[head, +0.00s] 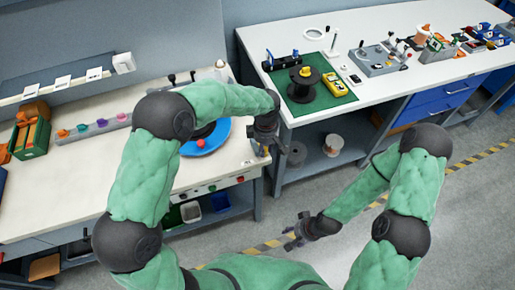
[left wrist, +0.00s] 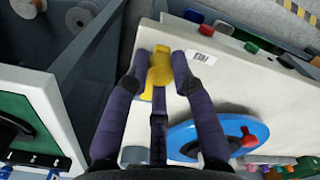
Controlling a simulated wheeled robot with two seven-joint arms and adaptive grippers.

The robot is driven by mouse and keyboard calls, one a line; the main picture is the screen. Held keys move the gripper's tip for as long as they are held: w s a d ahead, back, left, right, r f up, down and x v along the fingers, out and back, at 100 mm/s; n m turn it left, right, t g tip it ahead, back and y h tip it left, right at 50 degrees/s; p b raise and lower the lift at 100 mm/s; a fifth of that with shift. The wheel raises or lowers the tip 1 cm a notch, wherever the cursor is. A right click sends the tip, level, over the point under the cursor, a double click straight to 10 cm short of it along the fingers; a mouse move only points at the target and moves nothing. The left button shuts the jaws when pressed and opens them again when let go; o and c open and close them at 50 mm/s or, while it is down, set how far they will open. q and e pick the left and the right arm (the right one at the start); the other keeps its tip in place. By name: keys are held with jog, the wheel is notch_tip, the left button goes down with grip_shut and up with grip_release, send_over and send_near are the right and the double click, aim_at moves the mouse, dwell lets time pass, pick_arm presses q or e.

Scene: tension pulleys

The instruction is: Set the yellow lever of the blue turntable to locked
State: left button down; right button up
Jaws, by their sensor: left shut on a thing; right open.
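The blue turntable (head: 213,140) lies on the left workbench, partly hidden by my left forearm. In the left wrist view, its blue rim (left wrist: 178,140) and a red knob (left wrist: 248,137) show. The yellow lever (left wrist: 158,72) is at the bench's corner, between the fingers of my left gripper (left wrist: 163,60). That gripper is shut on the lever; in the head view, the left gripper (head: 264,143) is at the bench's right end and hides most of the lever. My right gripper (head: 299,232) is open and empty, low above the floor.
A row of buttons (head: 212,188) runs along the bench's front edge. A second bench holds a green mat (head: 333,88) with a black spool (head: 303,88). A gap separates the benches. The floor to the right is clear.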

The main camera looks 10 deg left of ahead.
dwell(0.4)
pick_arm(q)
jog(key=c, duration=1)
grip_release()
jog(key=shift+d, duration=0.1)
jog(key=shift+c, duration=0.2)
notch_tip(320, 180, up, 12)
